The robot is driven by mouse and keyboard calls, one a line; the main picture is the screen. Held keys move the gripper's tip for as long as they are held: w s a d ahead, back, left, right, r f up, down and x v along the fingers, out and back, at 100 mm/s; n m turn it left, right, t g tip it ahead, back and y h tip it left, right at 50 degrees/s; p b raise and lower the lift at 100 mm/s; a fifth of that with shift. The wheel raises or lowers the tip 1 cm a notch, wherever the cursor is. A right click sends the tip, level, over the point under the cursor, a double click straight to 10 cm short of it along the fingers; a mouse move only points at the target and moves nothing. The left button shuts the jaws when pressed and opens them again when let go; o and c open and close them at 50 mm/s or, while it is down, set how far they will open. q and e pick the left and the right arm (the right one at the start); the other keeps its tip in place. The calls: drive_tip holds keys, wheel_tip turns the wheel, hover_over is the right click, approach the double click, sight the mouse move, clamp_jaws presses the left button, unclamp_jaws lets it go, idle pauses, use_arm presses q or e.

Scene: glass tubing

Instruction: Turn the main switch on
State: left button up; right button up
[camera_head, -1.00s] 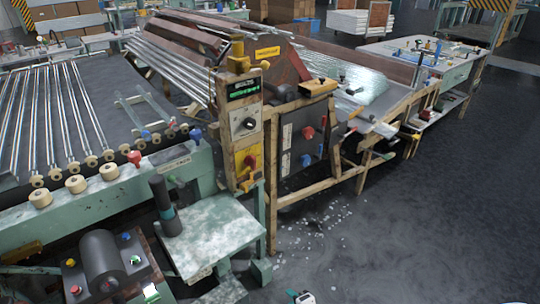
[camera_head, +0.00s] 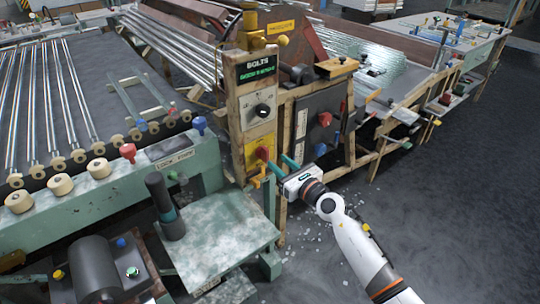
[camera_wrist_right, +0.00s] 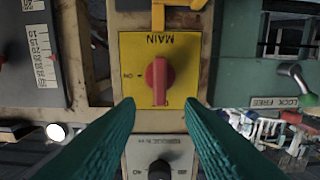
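The main switch is a red knob (camera_wrist_right: 160,82) on a yellow plate (camera_wrist_right: 132,52) marked MAIN, which appears upside down in the right wrist view. The knob's handle points down in that view, to the 0 mark; ON is at the left. In the head view the red knob (camera_head: 262,153) is on the tall control post. My right gripper (camera_head: 279,166) is open and empty in front of the switch, also seen in the right wrist view (camera_wrist_right: 159,104). Its teal fingers flank the knob's lower end in that picture, with a gap each side; contact is not visible. My left gripper is out of view.
A black selector dial (camera_head: 263,111) sits above the switch on the post. A dark panel with a red knob (camera_head: 325,119) stands to the right. A green table (camera_head: 215,235) and a grey-black upright cylinder (camera_head: 163,205) are at the lower left. Floor at right is open.

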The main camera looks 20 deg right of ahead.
sight(268, 154)
drive_tip(key=b+x, duration=0.1)
drive_tip(key=x, duration=0.4)
drive_tip(key=shift+w+a, duration=0.1)
drive_tip(key=shift+w, duration=0.15)
clamp_jaws()
